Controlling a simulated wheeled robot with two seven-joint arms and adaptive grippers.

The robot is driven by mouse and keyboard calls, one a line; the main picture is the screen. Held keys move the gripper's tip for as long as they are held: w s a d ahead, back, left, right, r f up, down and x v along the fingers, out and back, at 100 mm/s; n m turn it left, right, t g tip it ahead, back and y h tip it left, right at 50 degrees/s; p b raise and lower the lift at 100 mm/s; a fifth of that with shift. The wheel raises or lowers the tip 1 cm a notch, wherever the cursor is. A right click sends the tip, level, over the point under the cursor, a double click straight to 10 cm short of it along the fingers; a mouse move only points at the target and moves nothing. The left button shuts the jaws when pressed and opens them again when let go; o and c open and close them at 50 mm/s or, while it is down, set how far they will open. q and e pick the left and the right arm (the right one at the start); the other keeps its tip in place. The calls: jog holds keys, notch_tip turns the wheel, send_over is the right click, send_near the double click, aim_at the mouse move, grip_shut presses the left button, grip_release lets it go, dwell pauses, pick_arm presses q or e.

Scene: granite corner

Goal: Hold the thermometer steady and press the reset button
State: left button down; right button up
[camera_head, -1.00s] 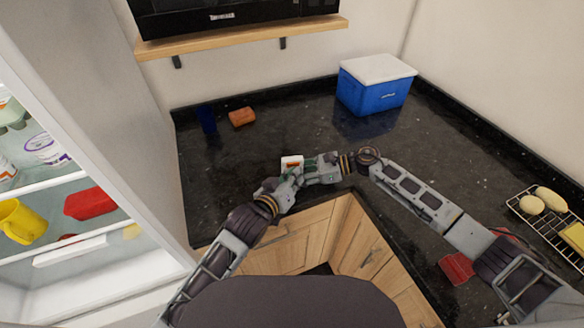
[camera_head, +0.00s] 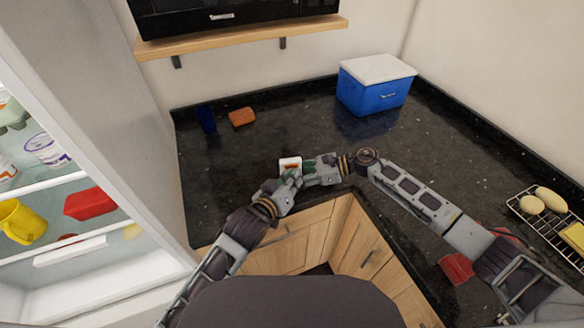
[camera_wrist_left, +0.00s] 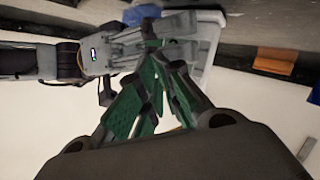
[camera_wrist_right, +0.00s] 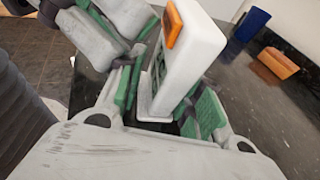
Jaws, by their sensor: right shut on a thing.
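The thermometer is a small white case with an orange patch, seen above the counter in the head view (camera_head: 290,163) and close up in the right wrist view (camera_wrist_right: 193,55). My right gripper (camera_head: 303,171) is shut on the thermometer, its green-padded fingers on either side of the case's lower part. My left gripper (camera_head: 292,178) is close in front of it; its fingers converge to a shut tip in the left wrist view (camera_wrist_left: 158,72). Whether that tip touches the case is unclear. The reset button cannot be made out for certain.
A blue cooler (camera_head: 374,86) with a white lid stands at the back. An orange block (camera_head: 242,117) and a blue item (camera_head: 206,119) sit at the back left. A wire rack (camera_head: 545,225) is at right, a red item (camera_head: 457,268) near my right arm. Mid-counter is clear.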

pick_arm(q)
jog(key=shift+s, duration=0.3)
jog(key=shift+s+d, duration=0.1)
jog(key=s, duration=0.2)
jog(key=s+d, duration=0.1)
jog(key=s, duration=0.2)
jog(key=shift+d, duration=0.1)
dwell(0.7)
dwell(0.7)
jog(key=s+a+m+t+h, duration=0.1)
jog(key=s+a+m, duration=0.2)
jog(key=m, duration=0.9)
jog(key=s+a+r+m+t+h, duration=0.1)
jog(key=s+a+m+h, duration=0.1)
jog(key=m, duration=1)
jog(key=shift+s+a+m+h, duration=0.3)
jog(key=shift+s+a+m, duration=0.1)
jog(key=shift+s+a, duration=0.5)
jog(key=shift+w+d+r, duration=0.1)
jog(key=shift+w+d, duration=0.1)
jog(key=shift+w, duration=0.05)
